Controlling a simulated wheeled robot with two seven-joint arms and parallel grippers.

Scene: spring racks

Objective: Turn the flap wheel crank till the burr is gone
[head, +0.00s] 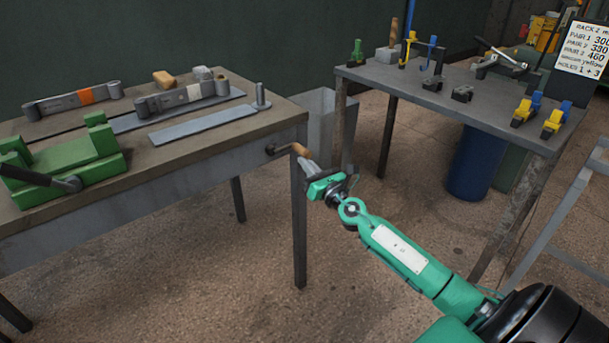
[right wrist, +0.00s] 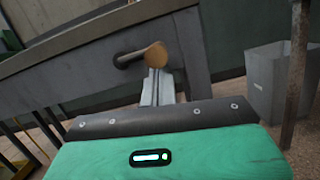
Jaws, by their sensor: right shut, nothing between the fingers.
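A crank (head: 279,149) with a wooden knob (head: 300,149) sticks out from the front of the left bench near its right corner. The crank arm (right wrist: 128,60) and knob (right wrist: 156,55) also show in the right wrist view. My right gripper (head: 307,164) is shut and empty, its fingertips (right wrist: 157,74) just below the knob. I cannot tell whether they touch it. A flap wheel and a burr cannot be made out. My left gripper is not in view.
Floor in front is clear.

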